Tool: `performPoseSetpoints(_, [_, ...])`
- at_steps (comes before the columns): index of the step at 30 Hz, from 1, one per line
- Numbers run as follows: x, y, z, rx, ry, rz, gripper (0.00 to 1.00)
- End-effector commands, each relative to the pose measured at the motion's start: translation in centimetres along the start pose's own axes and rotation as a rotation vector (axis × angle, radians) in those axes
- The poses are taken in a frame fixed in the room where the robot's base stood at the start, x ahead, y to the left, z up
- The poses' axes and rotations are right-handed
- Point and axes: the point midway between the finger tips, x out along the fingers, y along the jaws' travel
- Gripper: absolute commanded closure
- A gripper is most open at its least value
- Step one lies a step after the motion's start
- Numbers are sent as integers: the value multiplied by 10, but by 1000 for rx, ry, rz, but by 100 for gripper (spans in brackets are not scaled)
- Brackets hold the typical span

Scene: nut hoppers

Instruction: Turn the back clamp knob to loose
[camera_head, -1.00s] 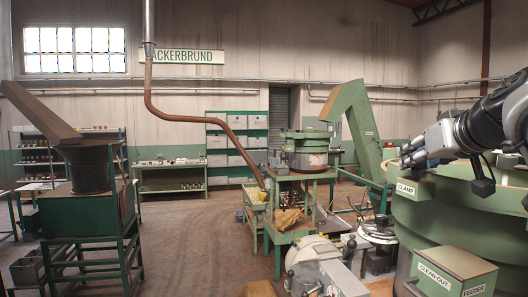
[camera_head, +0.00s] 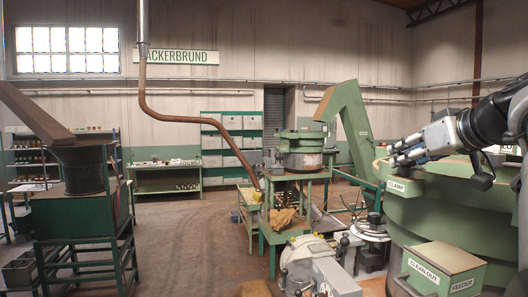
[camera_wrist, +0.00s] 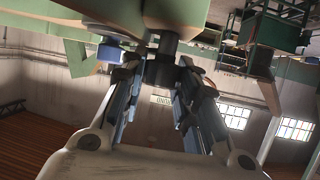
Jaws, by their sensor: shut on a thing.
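My gripper (camera_head: 392,154) is above the rim of the large green bowl (camera_head: 455,205) at the right in the head view. A white CLAMP label (camera_head: 396,186) is on that bowl just below the fingers. In the wrist view, my gripper (camera_wrist: 160,66) has its two fingers on either side of a dark round knob (camera_wrist: 168,46) under the green rim. It is shut on this knob. The fingers hide part of the knob, and no loose mark on it can be read. The head view does not show the knob clearly.
A green box labelled CLEAN-OUT (camera_head: 445,265) stands low in front of the bowl. A blue block (camera_wrist: 110,53) is beside the fingers in the wrist view. A green bench (camera_head: 290,235) with a smaller bowl stands further back. Open floor (camera_head: 195,250) lies to the left.

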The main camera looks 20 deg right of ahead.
Motion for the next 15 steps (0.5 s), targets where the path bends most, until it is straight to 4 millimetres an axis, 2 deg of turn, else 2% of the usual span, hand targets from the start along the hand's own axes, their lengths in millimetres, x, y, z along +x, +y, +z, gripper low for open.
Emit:
performPoseSetpoints(2, [-1,5,0,-15,1,-43,100])
performPoseSetpoints(15, [-2,4,-1,-108,1,-266,100])
